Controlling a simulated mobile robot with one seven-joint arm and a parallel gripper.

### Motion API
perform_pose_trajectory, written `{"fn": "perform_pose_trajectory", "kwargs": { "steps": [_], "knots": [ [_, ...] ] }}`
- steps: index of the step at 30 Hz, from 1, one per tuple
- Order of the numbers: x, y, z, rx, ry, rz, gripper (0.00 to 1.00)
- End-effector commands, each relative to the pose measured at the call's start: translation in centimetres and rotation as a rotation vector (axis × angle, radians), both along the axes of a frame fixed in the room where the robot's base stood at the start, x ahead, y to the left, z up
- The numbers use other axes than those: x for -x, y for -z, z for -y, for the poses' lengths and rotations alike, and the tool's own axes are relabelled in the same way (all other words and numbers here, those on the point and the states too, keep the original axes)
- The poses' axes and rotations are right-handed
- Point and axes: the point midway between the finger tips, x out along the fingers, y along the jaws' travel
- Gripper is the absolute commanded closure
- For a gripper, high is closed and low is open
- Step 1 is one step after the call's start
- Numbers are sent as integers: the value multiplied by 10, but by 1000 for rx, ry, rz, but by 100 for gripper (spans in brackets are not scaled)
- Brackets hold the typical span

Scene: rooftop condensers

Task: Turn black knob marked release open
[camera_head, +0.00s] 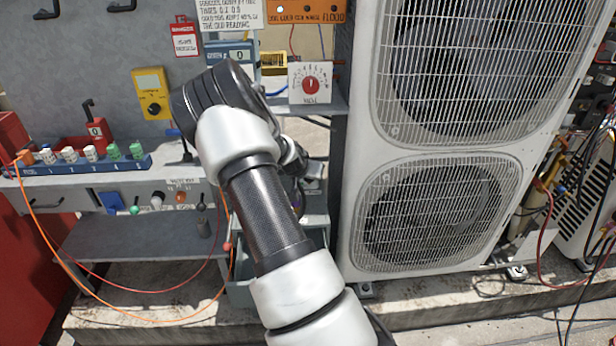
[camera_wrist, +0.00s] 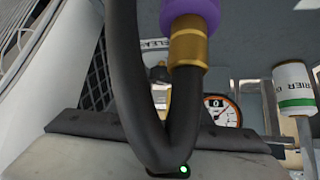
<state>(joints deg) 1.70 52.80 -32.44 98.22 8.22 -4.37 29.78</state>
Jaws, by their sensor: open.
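A white label with letters reading like "ELEA" (camera_wrist: 155,43) shows in the wrist view, partly covered by a dark hose. A small dark rounded shape (camera_wrist: 157,73) lies just below it; I cannot tell whether it is the black release knob. In the head view I cannot pick out that knob. My gripper (camera_head: 308,173) is low in front of the shelf unit, left of the condenser, mostly hidden behind my own forearm. It is open, and I see nothing held in it. Its fingertips cannot be made out clearly.
A black hose loop (camera_wrist: 122,80) with a purple and brass fitting (camera_wrist: 188,45) fills the wrist view's middle. Behind it are a round gauge (camera_wrist: 222,112) and a labelled white cylinder (camera_wrist: 294,88). The large condenser (camera_head: 362,140) stands close on the right. A red-knobbed dial panel (camera_head: 310,98) is above.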

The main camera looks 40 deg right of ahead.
Motion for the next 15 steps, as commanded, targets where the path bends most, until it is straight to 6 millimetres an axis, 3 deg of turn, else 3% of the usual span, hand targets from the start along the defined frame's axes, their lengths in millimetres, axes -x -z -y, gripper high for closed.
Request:
{"fn": "perform_pose_trajectory", "kwargs": {
  "steps": [7, 14, 15],
  "knots": [
    [0, 0, 0, 0, 0, 0, 57],
    [0, 0, 0, 0, 0, 0, 96],
    [0, 0, 0, 0, 0, 0, 97]
  ]
}}
